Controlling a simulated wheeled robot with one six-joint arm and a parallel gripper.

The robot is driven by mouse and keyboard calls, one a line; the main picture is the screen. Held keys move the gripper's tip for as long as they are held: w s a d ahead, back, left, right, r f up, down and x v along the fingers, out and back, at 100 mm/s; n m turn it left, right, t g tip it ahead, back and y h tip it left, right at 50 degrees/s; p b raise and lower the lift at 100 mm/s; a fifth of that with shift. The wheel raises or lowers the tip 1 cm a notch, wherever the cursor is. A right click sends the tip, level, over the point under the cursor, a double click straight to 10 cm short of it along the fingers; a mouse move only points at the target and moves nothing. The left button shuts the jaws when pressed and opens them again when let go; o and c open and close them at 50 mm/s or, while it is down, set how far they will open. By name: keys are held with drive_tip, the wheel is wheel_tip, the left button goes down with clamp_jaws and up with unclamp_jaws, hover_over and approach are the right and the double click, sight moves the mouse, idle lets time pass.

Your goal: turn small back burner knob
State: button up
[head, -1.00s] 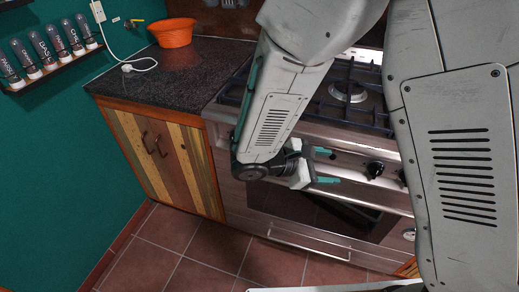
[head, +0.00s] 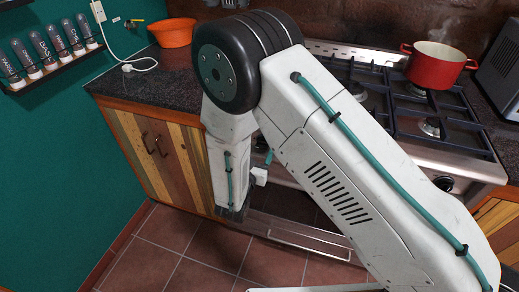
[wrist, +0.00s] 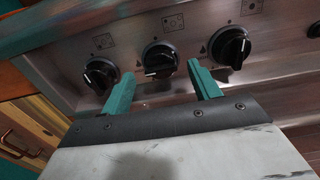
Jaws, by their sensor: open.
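In the wrist view three black control knobs sit in a row on the steel front panel: a left knob (wrist: 100,74), a middle knob (wrist: 160,59) and a right knob (wrist: 231,47). Small burner icons are printed near them, too small to read surely. My gripper (wrist: 160,72) is open and empty. Its teal fingers stand either side of the middle knob's lower part in the picture; I cannot tell the depth gap. In the head view my gripper (head: 264,168) is mostly hidden behind my arm. One knob (head: 444,183) shows right of my arm.
A red pot (head: 435,64) steams on the stove's back right. Black grates (head: 440,120) cover the cooktop. An orange bowl (head: 172,32) stands on the dark counter (head: 140,80) at left. A dark appliance (head: 500,65) is at far right. The tiled floor in front is clear.

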sight(262, 145)
drive_tip(key=shift+x, duration=1.1)
drive_tip(key=c, duration=1)
drive_tip(key=shift+o, duration=0.2)
drive_tip(key=shift+n, duration=0.4)
drive_tip(key=n, duration=0.2)
drive_tip(key=shift+a+n, duration=0.1)
drive_tip(key=shift+n, duration=0.3)
drive_tip(key=n, duration=0.3)
drive_tip(key=shift+n, duration=0.4)
drive_tip(key=n, duration=0.3)
drive_tip(key=shift+a+f+n, duration=0.1)
drive_tip(key=shift+n, duration=2)
